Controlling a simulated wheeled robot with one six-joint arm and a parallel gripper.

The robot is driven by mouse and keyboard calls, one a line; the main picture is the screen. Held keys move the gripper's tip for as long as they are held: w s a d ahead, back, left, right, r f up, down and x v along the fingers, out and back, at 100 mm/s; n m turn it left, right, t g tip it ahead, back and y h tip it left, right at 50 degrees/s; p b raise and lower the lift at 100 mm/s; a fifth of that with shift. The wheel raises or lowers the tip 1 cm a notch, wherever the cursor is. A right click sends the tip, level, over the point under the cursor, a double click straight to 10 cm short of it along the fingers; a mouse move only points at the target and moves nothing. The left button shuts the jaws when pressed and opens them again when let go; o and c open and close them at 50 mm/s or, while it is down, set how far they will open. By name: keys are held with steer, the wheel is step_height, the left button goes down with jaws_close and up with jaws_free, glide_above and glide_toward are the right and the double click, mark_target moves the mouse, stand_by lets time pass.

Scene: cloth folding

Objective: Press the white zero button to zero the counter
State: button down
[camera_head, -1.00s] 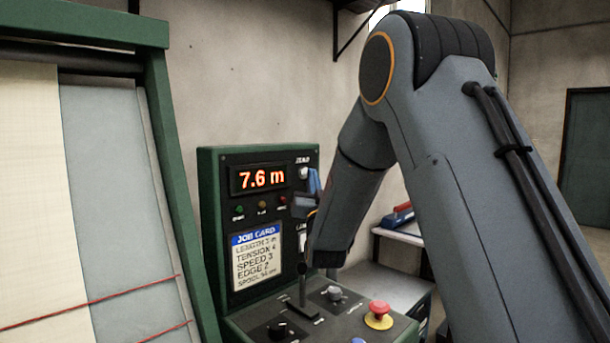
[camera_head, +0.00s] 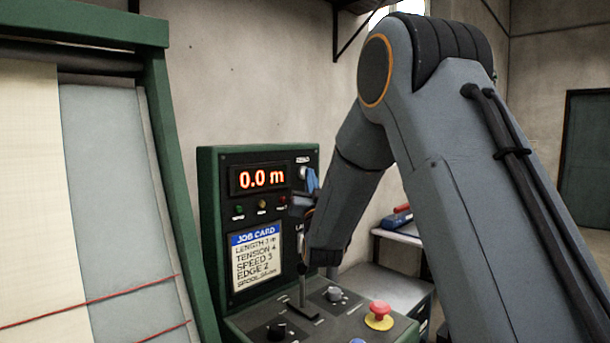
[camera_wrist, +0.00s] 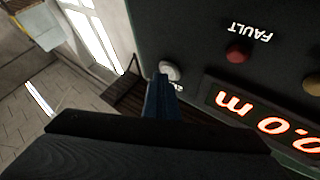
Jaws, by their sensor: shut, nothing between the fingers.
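The white zero button (camera_head: 303,172) is at the upper right of the green control panel (camera_head: 206,215). It also shows in the wrist view (camera_wrist: 169,70), right at the tip of my gripper (camera_wrist: 160,84). In the head view my gripper (camera_head: 311,179) is in front of the panel, its blue fingertips up at the button. The fingers are shut with nothing between them. They appear to touch the button or nearly so; the exact contact is hard to tell. The counter display (camera_head: 261,178) reads 0.0 m.
Below the display are small lamps and a job card (camera_head: 256,260). The console below carries a lever (camera_head: 302,287), knobs and a red mushroom button (camera_head: 379,309). A green-framed cloth machine (camera_head: 165,130) stands at the left. A side table (camera_head: 400,236) is behind my arm.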

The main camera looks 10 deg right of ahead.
steer(key=shift+s+d, duration=0.45)
steer(key=shift+s, duration=0.3)
steer(key=s+d, duration=0.1)
steer(key=s, duration=0.1)
steer(key=s+d, duration=0.1)
steer(key=s, duration=0.1)
steer(key=shift+d, duration=0.4)
stand_by(0.6)
